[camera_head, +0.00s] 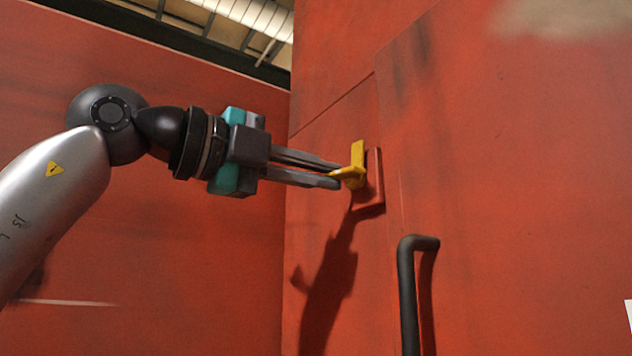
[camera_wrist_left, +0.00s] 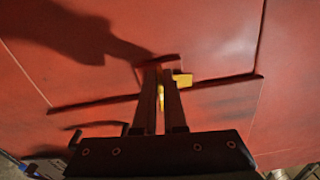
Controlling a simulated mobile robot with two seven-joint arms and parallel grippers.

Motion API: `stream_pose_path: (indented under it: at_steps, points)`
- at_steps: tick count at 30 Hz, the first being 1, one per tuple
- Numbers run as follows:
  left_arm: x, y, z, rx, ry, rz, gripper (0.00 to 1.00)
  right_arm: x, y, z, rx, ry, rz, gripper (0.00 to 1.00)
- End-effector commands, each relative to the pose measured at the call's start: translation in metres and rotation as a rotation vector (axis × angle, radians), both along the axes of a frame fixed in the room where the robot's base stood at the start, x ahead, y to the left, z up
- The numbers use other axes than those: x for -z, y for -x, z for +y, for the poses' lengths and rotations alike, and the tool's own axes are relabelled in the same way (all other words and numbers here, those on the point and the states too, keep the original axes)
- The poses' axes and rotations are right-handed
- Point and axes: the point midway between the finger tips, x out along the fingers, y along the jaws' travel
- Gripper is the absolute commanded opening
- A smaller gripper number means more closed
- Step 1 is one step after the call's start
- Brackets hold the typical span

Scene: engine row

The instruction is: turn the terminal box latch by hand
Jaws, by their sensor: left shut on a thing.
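The yellow latch (camera_head: 357,165) sits on the red panel, on a small red raised plate (camera_head: 375,180), in the middle of the head view. One part of it stands upright and another sticks out toward my gripper. My left gripper (camera_head: 338,175) comes in from the left and is shut on the latch's projecting part. In the left wrist view the fingers (camera_wrist_left: 163,75) reach to the yellow latch (camera_wrist_left: 182,80), and they hide part of it. My right gripper is not in view.
A black bar handle (camera_head: 408,290) stands out from the red panel below and right of the latch. Another red wall (camera_head: 200,250) lies behind my left arm. Panel seams run near the latch. The panel to the right is clear.

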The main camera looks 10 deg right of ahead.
Motion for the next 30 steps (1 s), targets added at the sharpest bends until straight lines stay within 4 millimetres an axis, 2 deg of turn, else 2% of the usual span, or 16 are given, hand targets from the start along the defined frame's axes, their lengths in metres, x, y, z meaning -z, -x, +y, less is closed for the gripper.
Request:
stream_pose_path:
  at_steps: [9, 25, 26, 30]
  points:
    - [0.0002, 0.0, -0.0013, 0.001, 0.046, 0.103, 0.0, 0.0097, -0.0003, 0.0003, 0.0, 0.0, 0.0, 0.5]
    - [0.0, 0.0004, -0.0018, 0.003, 0.052, 0.12, 0.0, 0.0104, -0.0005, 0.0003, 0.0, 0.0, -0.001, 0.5]
    - [0.0001, 0.0005, -0.0019, 0.003, 0.051, 0.121, 0.12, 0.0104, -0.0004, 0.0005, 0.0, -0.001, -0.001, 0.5]
    - [0.0008, 0.0004, -0.0015, 0.003, 0.049, 0.121, 0.28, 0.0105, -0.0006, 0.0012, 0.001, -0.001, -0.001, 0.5]
